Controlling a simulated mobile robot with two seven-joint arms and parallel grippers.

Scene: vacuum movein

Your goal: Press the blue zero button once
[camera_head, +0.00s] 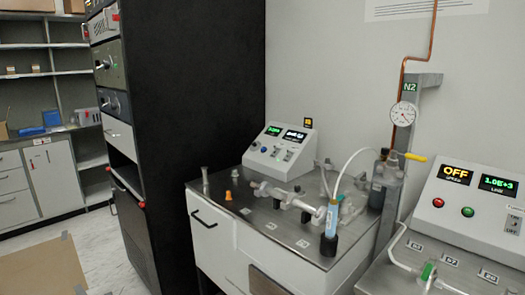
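A white sloped control box (262,161) stands at the back of the bench, left of centre. It has a green-lit display (273,131) and a second lit display beside it. Several small knobs or buttons sit on its face. One at the left (255,144) looks bluish, but it is too small to tell whether it is the blue zero button. A second white control box (455,225) at the right has an "OFF" display, a red button (438,202) and a green button (468,212). Neither of my grippers is in view.
A steel-topped bench (290,248) carries glass tubing, a blue-labelled tube (332,217) in a black holder and an orange piece (228,196). A pressure gauge (403,114) hangs at the right. A black rack (195,100) stands left; open floor lies in front of it.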

